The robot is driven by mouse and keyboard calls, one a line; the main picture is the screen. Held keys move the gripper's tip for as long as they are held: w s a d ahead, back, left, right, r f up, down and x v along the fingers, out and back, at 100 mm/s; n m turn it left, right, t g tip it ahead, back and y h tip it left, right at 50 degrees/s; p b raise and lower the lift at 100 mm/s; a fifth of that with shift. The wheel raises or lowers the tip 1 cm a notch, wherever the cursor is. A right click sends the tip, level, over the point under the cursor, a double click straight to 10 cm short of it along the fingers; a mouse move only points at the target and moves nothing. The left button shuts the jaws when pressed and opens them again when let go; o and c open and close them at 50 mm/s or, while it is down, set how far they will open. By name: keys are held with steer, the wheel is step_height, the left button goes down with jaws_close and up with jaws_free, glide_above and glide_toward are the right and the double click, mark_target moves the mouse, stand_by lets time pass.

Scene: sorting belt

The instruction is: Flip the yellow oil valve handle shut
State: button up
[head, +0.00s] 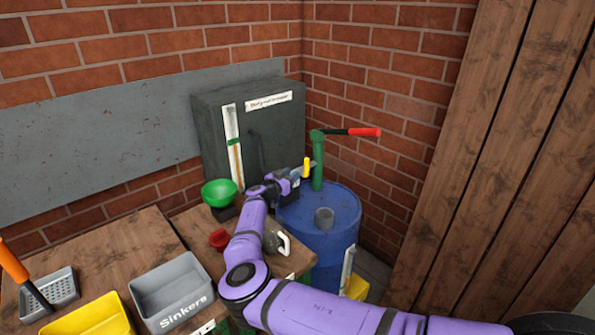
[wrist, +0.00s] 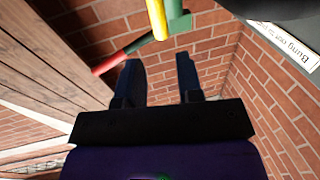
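The yellow valve handle (head: 306,167) stands roughly upright beside the green pump post (head: 318,165) on the blue drum (head: 340,215). My gripper (head: 294,177) is just left of the handle in the head view, with its fingertips partly hard to make out. In the wrist view, the yellow handle (wrist: 157,20) shows at the top, beyond my fingertips and roughly in line with the space between them. My gripper (wrist: 159,72) is open there, with two dark fingers apart and nothing between them. I see no contact with the handle.
A red-gripped pump lever (head: 363,132) extends right from the post. A dark cabinet (head: 270,135) stands behind my gripper.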

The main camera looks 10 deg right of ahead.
steer(key=shift+v, duration=1.05)
